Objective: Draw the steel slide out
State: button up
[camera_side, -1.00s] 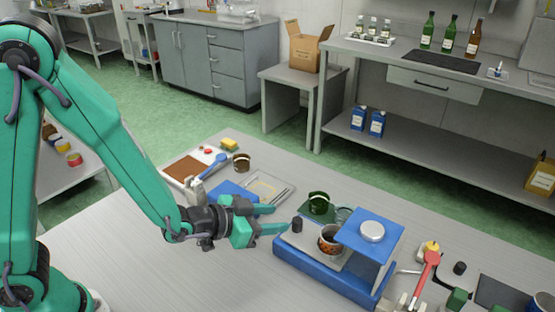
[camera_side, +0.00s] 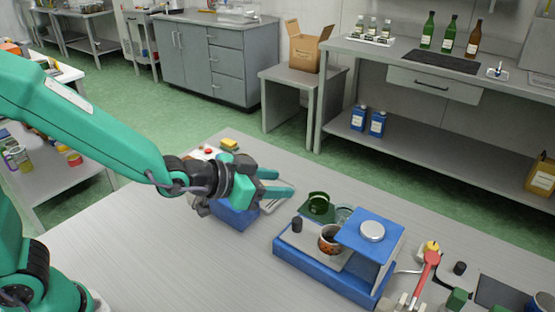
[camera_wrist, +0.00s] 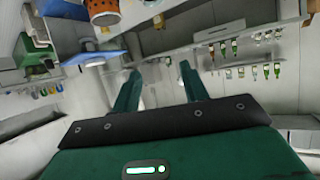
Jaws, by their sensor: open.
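The steel slide (camera_side: 293,238) is a grey plate at the left of a blue press-like device (camera_side: 325,282), with a black knob (camera_side: 297,224) upright near its outer end. An orange patterned cup (camera_side: 329,240) stands on the plate, partly under the blue top (camera_side: 372,236). My gripper (camera_side: 280,182) is open and empty, above and to the left of the knob, apart from it. In the wrist view its two green fingers (camera_wrist: 160,80) are spread with nothing between them. The cup (camera_wrist: 103,12) shows at that view's top left.
A yellow block (camera_side: 229,144) sits at the far table edge. The table's front left is clear.

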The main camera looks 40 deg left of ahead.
aim_at(297, 219)
jog(key=shift+w+d+g+y, duration=1.2)
jog(key=shift+w+g+y, duration=1.55)
jog(key=shift+g, duration=3.15)
jog(key=shift+f, duration=2.35)
jog(key=shift+f, duration=0.15)
jog(key=shift+f, duration=3.75)
grip_shut()
